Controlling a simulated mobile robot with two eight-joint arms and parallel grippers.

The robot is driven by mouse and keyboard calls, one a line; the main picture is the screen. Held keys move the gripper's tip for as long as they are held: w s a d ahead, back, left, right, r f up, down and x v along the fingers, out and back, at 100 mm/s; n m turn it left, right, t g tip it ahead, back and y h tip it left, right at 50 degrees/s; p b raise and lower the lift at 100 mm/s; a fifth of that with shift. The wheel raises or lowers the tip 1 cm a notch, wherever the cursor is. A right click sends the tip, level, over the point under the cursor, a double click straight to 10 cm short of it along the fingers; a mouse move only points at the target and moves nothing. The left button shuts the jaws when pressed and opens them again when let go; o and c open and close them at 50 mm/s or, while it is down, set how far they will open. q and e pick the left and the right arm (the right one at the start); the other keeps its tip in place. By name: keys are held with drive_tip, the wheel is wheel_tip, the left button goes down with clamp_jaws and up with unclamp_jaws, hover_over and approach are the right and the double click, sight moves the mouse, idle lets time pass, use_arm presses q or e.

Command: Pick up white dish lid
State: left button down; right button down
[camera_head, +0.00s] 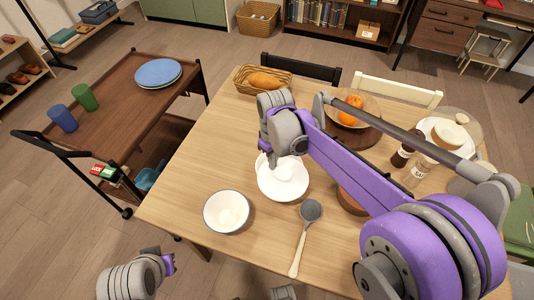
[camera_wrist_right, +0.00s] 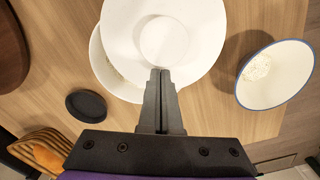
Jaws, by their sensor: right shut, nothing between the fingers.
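The white dish lid (camera_head: 283,172) sits over a white dish (camera_head: 284,195) on the wooden table. In the right wrist view the lid (camera_wrist_right: 203,52) is large at the top centre, with its round raised middle visible and the dish rim (camera_wrist_right: 97,57) showing past its left side. My right gripper (camera_head: 270,158) is at the lid's far edge in the head view. In the right wrist view its fingers (camera_wrist_right: 160,75) are shut and empty, with the tips over the lid close to the raised middle. Whether they touch it I cannot tell. My left arm shows at the bottom left, its fingers out of view.
A blue-rimmed bowl (camera_head: 226,211) and a spoon (camera_head: 303,240) lie near the dish. A trolley (camera_head: 125,115) stands left of the table.

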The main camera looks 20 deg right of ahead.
sight(287, 175)
idle(0.3)
drive_tip(key=s+d, duration=0.2)
drive_tip(key=s, duration=0.1)
drive_tip(key=s+d, duration=0.1)
drive_tip(key=s, duration=0.1)
drive_tip(key=shift+w, duration=0.1)
drive_tip(key=shift+r, duration=0.1)
